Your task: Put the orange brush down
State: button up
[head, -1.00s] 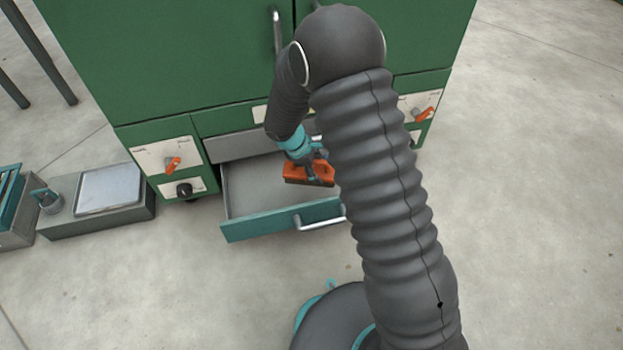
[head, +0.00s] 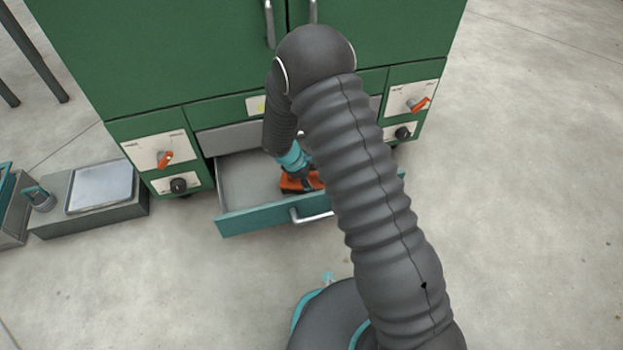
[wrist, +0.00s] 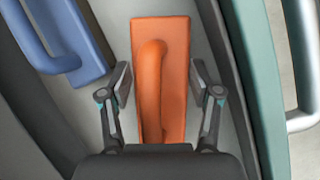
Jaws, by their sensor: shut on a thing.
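The orange brush (wrist: 176,75) lies lengthwise between the fingers of my gripper (wrist: 160,72), its curved handle facing the wrist camera. My gripper is shut on it. In the head view the brush (head: 291,186) is low inside the open drawer (head: 262,221), close to its front wall. My arm hides part of the brush and the drawer's right side. Whether the brush touches the drawer floor I cannot tell.
A blue handled thing (wrist: 58,40) lies left of the brush in the wrist view. The drawer's metal handle (head: 312,216) sticks out in front. The green cabinet (head: 150,60) rises behind. The drawer's left floor (head: 243,183) looks clear. A grey box (head: 90,205) stands at left.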

jog(key=o, duration=1.2)
jog(key=shift+f, duration=0.1)
jog(key=p+v, duration=0.3)
jog(key=v, duration=0.9)
notch_tip(320, 180, up, 11)
jog(key=m+y, duration=0.1)
jog(key=m, duration=0.2)
send_over(297, 187)
jog(key=s+d, duration=0.1)
jog(key=d, duration=0.4)
jog(key=s+d+r+m+y, duration=0.2)
jog(key=s+d+r+m, duration=0.4)
jog(key=r, duration=0.4)
jog(key=s+d+r+m+t+y, duration=0.1)
jog(key=s+d+r+m+t, duration=0.1)
jog(key=s, duration=0.7)
jog(key=s+d+r+m+t, duration=0.2)
jog(key=s+d+r+m, duration=0.3)
jog(key=s+r, duration=0.3)
jog(key=shift+s+d+y, duration=0.4)
jog(key=shift+s+d, duration=0.25)
jog(key=shift+s, duration=0.25)
